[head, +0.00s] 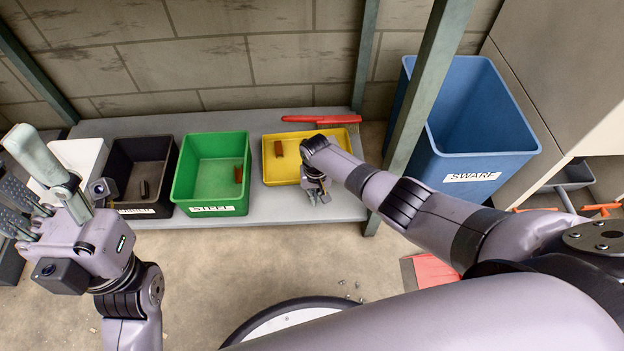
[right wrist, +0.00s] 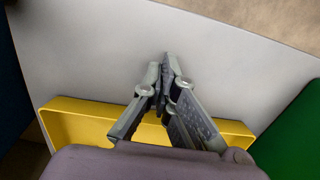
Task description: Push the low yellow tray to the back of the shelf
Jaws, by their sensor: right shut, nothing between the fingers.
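The low yellow tray (head: 271,170) sits on the right part of the grey shelf (head: 250,209), with a small reddish-brown block (head: 278,148) inside. My right gripper (head: 318,197) is shut and empty at the tray's front right, its fingertips over bare shelf between tray and front edge. My forearm hides the tray's front right corner. In the right wrist view the shut fingertips (right wrist: 168,62) reach past the tray's yellow wall (right wrist: 75,108); I cannot tell whether they touch it. My left gripper (head: 18,168) is open and empty at the far left.
A red-handled brush (head: 330,119) lies behind the tray. A green bin (head: 216,150) stands left of it, then a black bin (head: 140,165). A green-grey shelf post (head: 425,85) and a blue swarf bin (head: 475,110) stand to the right.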

